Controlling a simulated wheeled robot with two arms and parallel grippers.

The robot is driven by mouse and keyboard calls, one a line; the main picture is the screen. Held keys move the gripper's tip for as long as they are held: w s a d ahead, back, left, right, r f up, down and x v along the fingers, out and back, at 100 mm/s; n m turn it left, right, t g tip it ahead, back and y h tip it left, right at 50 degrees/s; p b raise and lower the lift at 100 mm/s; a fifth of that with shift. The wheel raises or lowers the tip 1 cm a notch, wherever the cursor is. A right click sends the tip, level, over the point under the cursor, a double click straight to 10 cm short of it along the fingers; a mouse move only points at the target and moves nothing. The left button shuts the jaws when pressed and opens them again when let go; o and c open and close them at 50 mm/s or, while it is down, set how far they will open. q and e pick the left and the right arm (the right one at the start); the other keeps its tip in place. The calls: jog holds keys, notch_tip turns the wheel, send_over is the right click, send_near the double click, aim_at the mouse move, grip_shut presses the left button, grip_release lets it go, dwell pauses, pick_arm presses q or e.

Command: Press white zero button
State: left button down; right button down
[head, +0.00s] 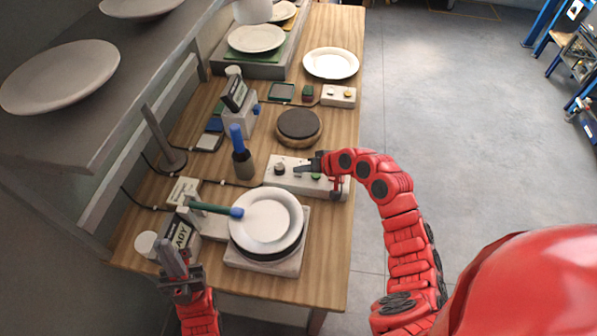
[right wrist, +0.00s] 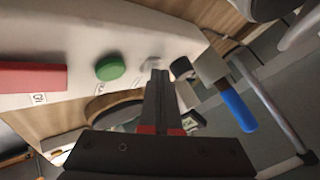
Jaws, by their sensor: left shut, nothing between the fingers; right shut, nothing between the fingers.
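The pale control box (head: 285,185) lies on the wooden table near its right edge. It also fills the upper left of the right wrist view (right wrist: 60,30), with a green button (right wrist: 111,67), a small white button (right wrist: 151,63) and a dark knob (right wrist: 181,67) in a row. My right gripper (head: 298,169) is shut and empty above the box. In the right wrist view its fingertips (right wrist: 160,74) overlap the lower edge of the white button; I cannot tell whether they touch it. My left gripper (head: 170,246) is shut and empty by the READY display, at the table's near left.
A white plate (head: 263,216) lies on a scale-like stand in front of the box. A dark round pad (head: 298,127) is behind it.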

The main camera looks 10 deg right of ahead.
aim_at(301, 175)
dwell(0.3)
jog(key=shift+r+p, duration=0.65)
jog(key=shift+r, duration=0.25)
jog(key=shift+r+p, duration=1.75)
jog(key=shift+r, duration=0.75)
jog(key=shift+s+d+f, duration=0.1)
